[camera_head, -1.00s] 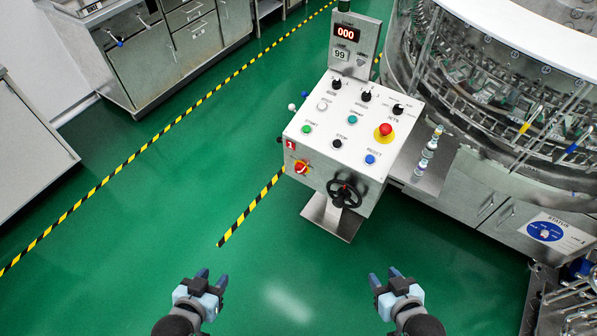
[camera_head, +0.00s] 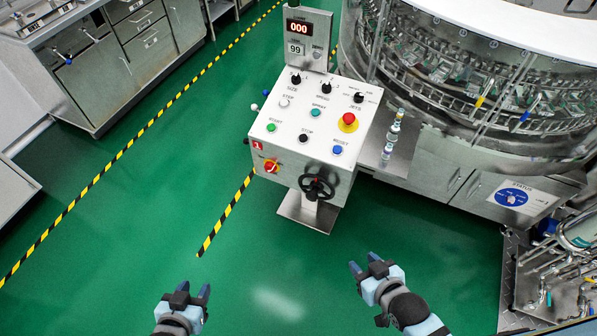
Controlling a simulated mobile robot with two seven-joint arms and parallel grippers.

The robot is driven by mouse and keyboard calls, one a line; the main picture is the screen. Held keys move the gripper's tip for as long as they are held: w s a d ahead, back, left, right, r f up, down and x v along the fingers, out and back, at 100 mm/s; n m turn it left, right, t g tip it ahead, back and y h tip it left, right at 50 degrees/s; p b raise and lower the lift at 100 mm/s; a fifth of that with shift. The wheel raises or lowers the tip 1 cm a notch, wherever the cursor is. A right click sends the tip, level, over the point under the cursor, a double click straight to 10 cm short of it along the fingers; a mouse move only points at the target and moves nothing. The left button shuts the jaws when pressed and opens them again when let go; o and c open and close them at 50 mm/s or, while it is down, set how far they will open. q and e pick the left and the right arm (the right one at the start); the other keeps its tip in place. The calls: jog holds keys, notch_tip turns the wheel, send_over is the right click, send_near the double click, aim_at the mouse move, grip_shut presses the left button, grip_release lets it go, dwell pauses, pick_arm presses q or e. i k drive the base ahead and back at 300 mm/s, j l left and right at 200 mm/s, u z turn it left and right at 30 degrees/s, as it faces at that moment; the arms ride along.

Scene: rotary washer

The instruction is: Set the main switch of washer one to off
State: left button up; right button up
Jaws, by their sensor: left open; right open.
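The washer one control box (camera_head: 310,118) is a white pedestal panel with a red "1" label (camera_head: 257,146) on its front left. My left gripper (camera_head: 192,292) is open and empty over the floor, in front of and below the box. My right gripper (camera_head: 366,265) is open and empty, to the right of and below the handwheel (camera_head: 317,187). Neither gripper touches anything.
A red emergency button (camera_head: 348,121) and several coloured buttons are on the panel top. The round washer (camera_head: 480,80) stands behind right, with a status plate (camera_head: 512,196). A metal rack (camera_head: 560,265) is at lower right. Green floor (camera_head: 130,230) is clear at left and front.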

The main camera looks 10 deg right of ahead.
aim_at(271, 167)
jog(key=i+j+z, duration=0.15)
jog(key=j, duration=0.55)
jog(key=i+j+z, duration=0.15)
jog(key=j, duration=0.5)
jog(key=i+j+z, duration=0.1)
jog(key=j, duration=0.65)
jog(key=i+j+z, duration=0.15)
jog(key=j, duration=0.55)
jog(key=i+j+z, duration=0.1)
jog(key=i+j, duration=0.3)
jog(key=i, duration=0.1)
